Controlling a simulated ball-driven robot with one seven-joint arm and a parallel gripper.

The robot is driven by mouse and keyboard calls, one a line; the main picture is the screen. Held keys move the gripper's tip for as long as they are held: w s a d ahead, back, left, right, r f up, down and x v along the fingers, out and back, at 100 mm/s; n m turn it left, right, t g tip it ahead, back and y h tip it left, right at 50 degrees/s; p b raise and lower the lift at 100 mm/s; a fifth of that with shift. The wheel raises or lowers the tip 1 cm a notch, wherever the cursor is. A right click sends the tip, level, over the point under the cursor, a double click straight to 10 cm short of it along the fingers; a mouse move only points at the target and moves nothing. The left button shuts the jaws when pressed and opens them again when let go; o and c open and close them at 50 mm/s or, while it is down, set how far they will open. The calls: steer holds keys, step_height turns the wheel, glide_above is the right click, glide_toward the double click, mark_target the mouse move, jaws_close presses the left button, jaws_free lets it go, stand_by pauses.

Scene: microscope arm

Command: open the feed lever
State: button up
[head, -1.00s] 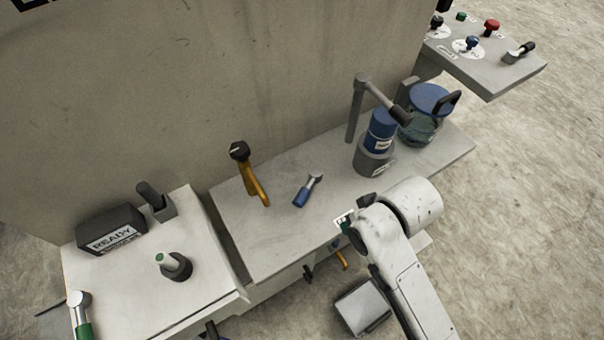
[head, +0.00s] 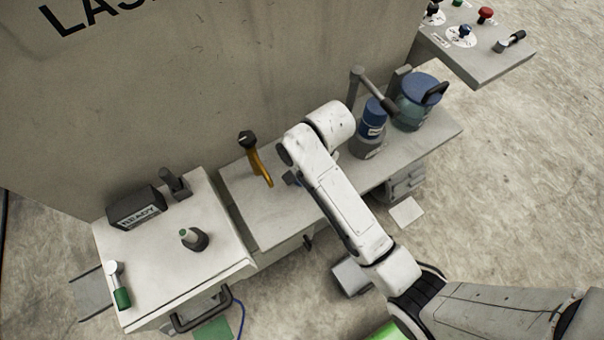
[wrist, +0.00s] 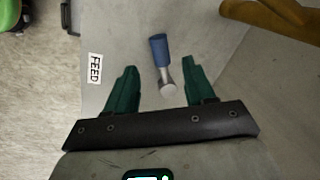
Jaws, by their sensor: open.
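The feed lever has a blue grip and a silver metal end. In the wrist view the lever (wrist: 160,50) stands out beside a white FEED label (wrist: 95,68), on a pale bench top. My gripper (wrist: 160,68) has two green fingers spread apart, with the lever's metal end between them and the blue grip reaching past the fingertips. I see no finger touching it; the height gap cannot be told.
A yellow-orange lever (head: 258,165) stands close to the left of the feed lever. A blue-topped canister (head: 372,125) and a blue-lidded jar (head: 418,102) stand to the right. A tall wall (head: 200,80) rises behind the bench. A black READY box (head: 136,207) sits at left.

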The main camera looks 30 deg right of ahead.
steer(key=f, duration=0.4)
steer(key=w+f, duration=0.1)
steer(key=f, duration=0.2)
steer(key=shift+w+a, duration=0.1)
steer(key=shift+a, duration=0.25)
jaws_close()
stand_by(0.3)
